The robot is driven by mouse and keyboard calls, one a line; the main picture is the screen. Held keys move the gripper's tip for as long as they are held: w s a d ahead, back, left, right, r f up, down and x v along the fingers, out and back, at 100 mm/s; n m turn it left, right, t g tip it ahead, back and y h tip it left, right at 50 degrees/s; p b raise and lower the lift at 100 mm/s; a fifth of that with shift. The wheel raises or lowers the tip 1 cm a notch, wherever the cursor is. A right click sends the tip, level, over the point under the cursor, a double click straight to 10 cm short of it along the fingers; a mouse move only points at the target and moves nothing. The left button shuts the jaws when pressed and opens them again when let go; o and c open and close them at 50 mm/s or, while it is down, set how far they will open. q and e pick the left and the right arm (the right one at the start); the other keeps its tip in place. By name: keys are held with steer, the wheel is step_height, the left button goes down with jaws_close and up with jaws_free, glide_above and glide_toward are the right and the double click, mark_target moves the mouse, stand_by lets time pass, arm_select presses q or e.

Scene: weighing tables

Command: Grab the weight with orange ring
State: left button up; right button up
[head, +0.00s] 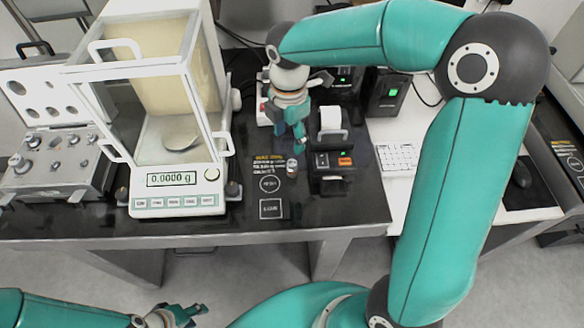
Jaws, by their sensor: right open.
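A small silvery weight (291,167) stands on the black bench top, just left of the label printer. A hint of a reddish-orange band shows on it, but it is too small to be sure. My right gripper (299,142) points down above and slightly beyond the weight, apart from it, open and empty. My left gripper (196,311) is low at the bottom edge, in front of the bench and away from the weight. Its fingers are too small to tell whether they are open.
A glass-walled balance (180,178) reading 0.0000 g stands left. An open weight case (58,165) with several weights is at the far left. The printer (331,160) stands close right of the weight. Bare bench lies in front of the weight, with printed markings (270,184).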

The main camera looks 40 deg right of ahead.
glide_above(291, 163)
step_height(291, 163, down, 6)
steer(key=shift+w+a+r, duration=0.1)
steer(key=shift+r, duration=0.15)
steer(key=shift+f, duration=2.55)
jaws_close()
